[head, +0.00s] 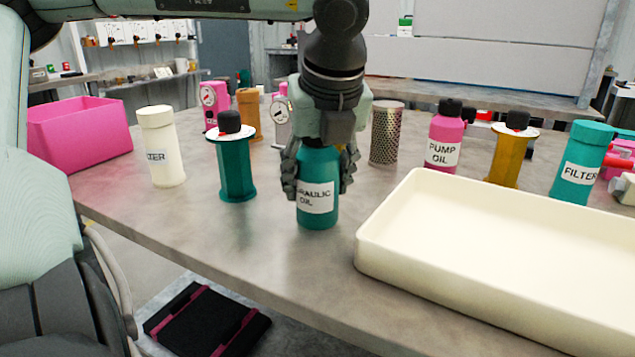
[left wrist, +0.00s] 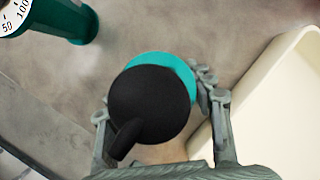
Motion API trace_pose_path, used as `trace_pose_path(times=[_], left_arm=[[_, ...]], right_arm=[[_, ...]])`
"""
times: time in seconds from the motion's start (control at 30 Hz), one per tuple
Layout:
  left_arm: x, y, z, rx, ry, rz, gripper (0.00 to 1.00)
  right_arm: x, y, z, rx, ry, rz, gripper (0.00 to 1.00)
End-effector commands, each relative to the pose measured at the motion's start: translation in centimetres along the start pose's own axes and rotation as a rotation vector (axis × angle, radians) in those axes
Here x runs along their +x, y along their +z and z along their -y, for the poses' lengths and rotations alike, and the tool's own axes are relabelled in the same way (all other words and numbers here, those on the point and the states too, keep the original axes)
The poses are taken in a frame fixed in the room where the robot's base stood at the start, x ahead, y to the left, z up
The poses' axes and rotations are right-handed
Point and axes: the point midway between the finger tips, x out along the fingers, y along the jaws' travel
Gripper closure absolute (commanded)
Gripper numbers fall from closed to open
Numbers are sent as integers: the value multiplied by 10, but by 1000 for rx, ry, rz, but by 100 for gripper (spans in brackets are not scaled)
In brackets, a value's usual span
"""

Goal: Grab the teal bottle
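The teal bottle (head: 318,217) stands upright on the table, with a white label reading "HYDRAULIC OIL", partly cut off. My left gripper (head: 319,175) comes down over it from above, with one finger on each side of the body. The gripper's palm hides the bottle's top in the head view. In the left wrist view the black cap (left wrist: 150,105) and teal shoulder (left wrist: 165,65) lie between the spread fingers (left wrist: 160,105). The right finger is close to the shoulder; I cannot tell if it touches. My right gripper is not in view.
A cream tray (head: 390,223) lies close to the right of the bottle. A teal gauge-topped part (head: 236,172) and a white filter (head: 160,150) stand to the left. A perforated cylinder (head: 386,135) and pink pump oil bottle (head: 445,130) stand behind right. The front-left table is clear.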

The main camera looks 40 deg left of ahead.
Motion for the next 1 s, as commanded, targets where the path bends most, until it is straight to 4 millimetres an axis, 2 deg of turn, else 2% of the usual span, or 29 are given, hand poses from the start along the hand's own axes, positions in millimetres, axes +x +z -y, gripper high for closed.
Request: trace_pose_path(times=[0.03,0.23,0.27,0.6,0.73,0.83,0.87,1.0], left_arm=[[0,0,0,0,1,0,63],[0,0,0,0,1,0,88],[-1,0,0,0,0,1,89],[-6,3,0,0,-1,3,89],[-20,9,1,-2,-2,5,89],[-38,17,1,-2,-3,7,89],[-44,18,-1,-2,-4,6,89],[-65,12,-32,-1,-9,4,89]], right_arm=[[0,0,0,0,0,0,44],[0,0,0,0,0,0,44],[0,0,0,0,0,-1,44],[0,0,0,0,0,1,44],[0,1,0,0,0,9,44],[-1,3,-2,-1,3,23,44],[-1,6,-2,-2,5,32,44],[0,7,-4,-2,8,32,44]])
